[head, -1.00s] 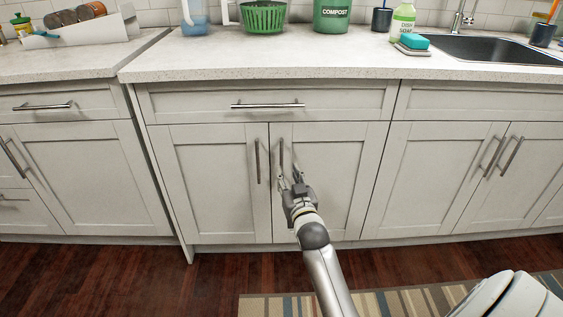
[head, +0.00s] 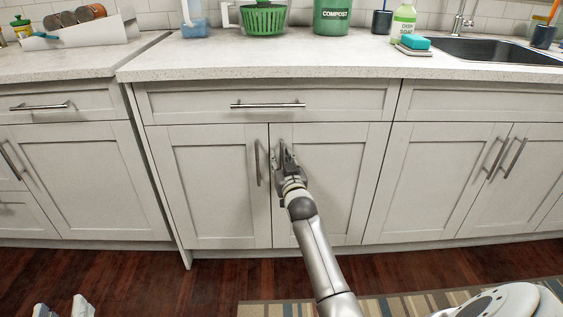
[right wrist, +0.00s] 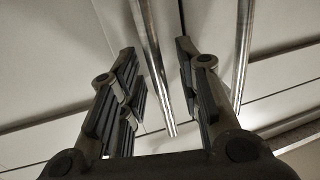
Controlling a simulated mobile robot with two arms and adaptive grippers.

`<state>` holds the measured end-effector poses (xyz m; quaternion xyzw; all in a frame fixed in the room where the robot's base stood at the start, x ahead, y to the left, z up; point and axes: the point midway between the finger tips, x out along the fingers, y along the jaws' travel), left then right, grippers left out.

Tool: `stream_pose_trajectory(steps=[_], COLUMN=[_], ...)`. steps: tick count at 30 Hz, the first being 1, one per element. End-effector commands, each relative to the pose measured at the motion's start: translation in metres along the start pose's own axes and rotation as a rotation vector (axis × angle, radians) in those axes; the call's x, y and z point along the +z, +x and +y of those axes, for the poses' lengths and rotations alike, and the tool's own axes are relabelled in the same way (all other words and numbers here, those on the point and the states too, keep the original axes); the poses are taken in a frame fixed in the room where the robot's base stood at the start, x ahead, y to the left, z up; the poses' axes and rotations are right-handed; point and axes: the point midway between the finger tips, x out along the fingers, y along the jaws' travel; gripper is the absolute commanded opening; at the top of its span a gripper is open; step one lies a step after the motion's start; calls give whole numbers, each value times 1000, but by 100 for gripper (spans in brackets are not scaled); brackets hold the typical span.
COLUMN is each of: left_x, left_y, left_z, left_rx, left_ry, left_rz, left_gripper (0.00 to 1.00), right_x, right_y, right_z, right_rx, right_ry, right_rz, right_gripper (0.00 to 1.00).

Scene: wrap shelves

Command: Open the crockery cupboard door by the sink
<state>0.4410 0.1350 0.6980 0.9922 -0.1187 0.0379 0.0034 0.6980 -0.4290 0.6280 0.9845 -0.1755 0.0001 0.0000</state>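The cupboard below the counter has two pale shaker doors, both shut: a left door (head: 215,195) and a right door (head: 335,190). The left door's upright bar handle (head: 258,163) is clear. My right gripper (head: 283,156) is at the right door's handle and mostly covers it in the head view. In the right wrist view that handle (right wrist: 154,65) runs between the open fingers (right wrist: 160,92), with gaps on both sides; the other handle (right wrist: 243,50) is outside them. My left gripper (head: 62,308) shows only its separated tips at the bottom left, empty.
A drawer (head: 330,103) with a bar handle is above the doors. The sink (head: 490,48) is in the counter at the right, above another double cupboard (head: 435,180). A striped rug (head: 400,303) lies on the wood floor. The floor before the left door is clear.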

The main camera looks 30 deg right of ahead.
Motion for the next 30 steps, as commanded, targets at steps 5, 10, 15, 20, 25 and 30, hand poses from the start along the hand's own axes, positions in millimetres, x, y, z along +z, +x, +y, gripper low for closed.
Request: stream_pose_trajectory(steps=[5,10,15,20,25,30], left_x=[-1,-1,-1,-1,-1,2], left_y=[0,0,0,0,0,0], left_z=[0,0,0,0,0,0], left_rx=[0,0,0,0,0,-1], left_ry=[0,0,0,0,0,0], left_rz=[4,3,3,3,3,-21], left_gripper=[40,40,40,40,40,40], right_x=[0,0,0,0,0,0], right_y=[0,0,0,0,0,-2], right_z=[0,0,0,0,0,0], right_rx=[0,0,0,0,0,-6], right_ry=[0,0,0,0,0,-1], right_rz=[0,0,0,0,-1,-1], right_gripper=[32,20,0,0,0,0])
